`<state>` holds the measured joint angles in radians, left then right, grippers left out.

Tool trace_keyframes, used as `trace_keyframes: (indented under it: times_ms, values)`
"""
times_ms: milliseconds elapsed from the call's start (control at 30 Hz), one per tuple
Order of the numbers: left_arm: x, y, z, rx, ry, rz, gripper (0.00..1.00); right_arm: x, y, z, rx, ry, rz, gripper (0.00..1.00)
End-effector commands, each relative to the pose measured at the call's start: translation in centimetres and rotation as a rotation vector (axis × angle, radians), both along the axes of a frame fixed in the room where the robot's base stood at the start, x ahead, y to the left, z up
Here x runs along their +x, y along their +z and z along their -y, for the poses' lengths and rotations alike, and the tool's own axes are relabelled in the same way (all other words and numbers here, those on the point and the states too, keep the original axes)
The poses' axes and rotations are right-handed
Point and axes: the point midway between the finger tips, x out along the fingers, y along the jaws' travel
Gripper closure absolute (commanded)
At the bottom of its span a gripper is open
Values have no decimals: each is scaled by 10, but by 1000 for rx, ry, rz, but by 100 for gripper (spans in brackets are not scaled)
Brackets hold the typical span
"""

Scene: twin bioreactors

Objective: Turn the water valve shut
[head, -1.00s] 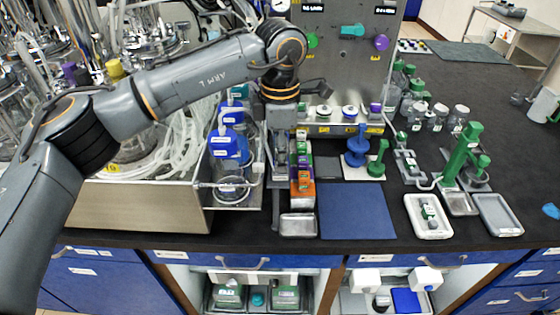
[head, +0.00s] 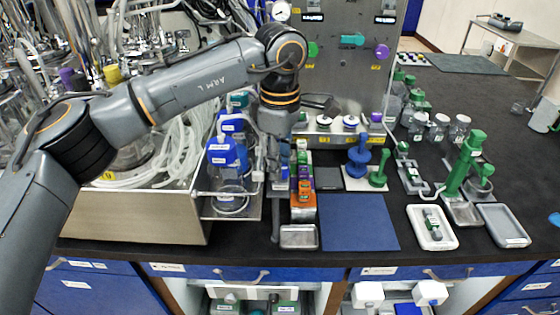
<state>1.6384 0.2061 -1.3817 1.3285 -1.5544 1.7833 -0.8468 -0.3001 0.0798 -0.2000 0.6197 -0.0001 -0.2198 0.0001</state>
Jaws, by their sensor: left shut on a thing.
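A grey upright panel (head: 335,75) at the back carries a teal bar-shaped handle (head: 352,40) lying about level. A round green knob (head: 313,49) is left of it and a round purple knob (head: 382,52) right of it. Their labels are too small to read, so I cannot tell which is the water valve. My left gripper (head: 281,180) points down, in front of and below the panel, apart from these handles. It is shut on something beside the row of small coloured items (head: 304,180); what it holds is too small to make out. My right gripper is out of view.
Blue-capped bottles (head: 226,152) stand in a metal tray left of my gripper. Tubing and glassware fill the left. A blue mat (head: 358,222) lies clear on the bench. Green and blue stands (head: 468,160) and trays (head: 432,227) are at right.

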Motion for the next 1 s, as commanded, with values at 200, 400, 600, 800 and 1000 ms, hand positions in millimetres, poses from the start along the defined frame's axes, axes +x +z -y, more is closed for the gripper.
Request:
trace_keyframes:
  times_ms: [200, 400, 600, 800, 1000]
  values:
    - [-1, -1, 1, -1, -5, -1, 100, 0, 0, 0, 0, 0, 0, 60]
    - [-1, -1, 1, -1, -5, -1, 52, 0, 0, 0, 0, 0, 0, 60]
    - [0, 0, 0, 0, -3, -1, 48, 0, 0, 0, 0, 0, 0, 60]
    - [0, 5, 0, 0, -2, 1, 48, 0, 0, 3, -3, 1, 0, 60]
    - [0, 36, 1, -1, -1, 3, 48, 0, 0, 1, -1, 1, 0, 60]
